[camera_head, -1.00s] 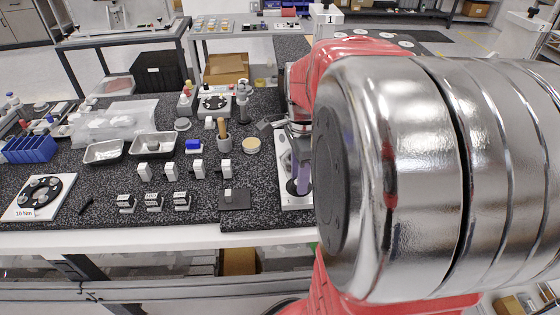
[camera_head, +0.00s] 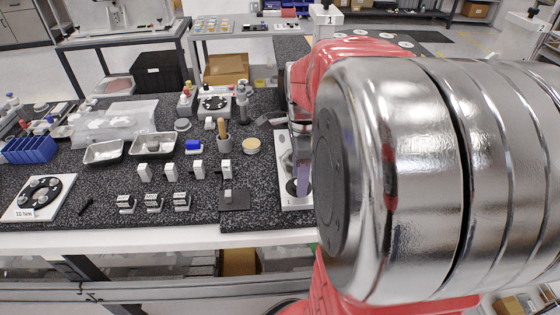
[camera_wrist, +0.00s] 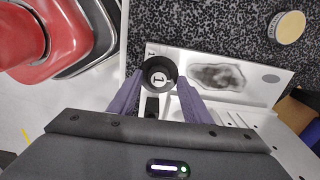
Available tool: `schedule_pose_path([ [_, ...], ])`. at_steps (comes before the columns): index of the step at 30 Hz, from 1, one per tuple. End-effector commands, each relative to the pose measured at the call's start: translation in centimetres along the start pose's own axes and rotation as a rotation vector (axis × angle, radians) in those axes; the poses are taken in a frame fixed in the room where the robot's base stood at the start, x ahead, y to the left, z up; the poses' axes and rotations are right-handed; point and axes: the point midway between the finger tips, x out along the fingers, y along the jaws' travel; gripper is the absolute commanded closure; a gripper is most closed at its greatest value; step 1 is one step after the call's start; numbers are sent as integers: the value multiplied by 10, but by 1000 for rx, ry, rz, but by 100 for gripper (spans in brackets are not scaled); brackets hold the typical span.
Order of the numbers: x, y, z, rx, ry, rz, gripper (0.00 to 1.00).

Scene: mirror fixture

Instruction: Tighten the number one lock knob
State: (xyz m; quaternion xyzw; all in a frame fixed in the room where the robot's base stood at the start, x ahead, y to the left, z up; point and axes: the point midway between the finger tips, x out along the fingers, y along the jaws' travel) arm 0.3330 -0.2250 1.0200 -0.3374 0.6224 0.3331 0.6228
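My gripper (camera_wrist: 160,80) has two purple fingers spread apart, with tips at the left and right sides of the knob. I cannot tell whether they touch it. In the head view the fixture plate (camera_head: 286,165) is partly hidden behind my arm. One purple finger (camera_head: 303,181) shows over its near end.
A wooden-handled tool in a grey cup (camera_head: 224,144) and a tan round tin (camera_head: 251,146) stand left of the plate. Small white blocks, metal trays (camera_head: 104,152) and a blue bin (camera_head: 30,149) lie farther left. The bench front edge is close to the plate.

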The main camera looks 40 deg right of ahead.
Motion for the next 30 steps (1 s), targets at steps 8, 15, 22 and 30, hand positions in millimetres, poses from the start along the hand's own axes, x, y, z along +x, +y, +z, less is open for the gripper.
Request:
schedule_pose_path([
  [8, 1, 1, 1, -1, -2, 4, 51],
  [15, -10, 0, 1, -1, -2, 3, 51],
  [22, -44, 0, 1, 0, -2, 0, 51],
  [30, -92, 0, 0, 0, -1, 0, 51],
])
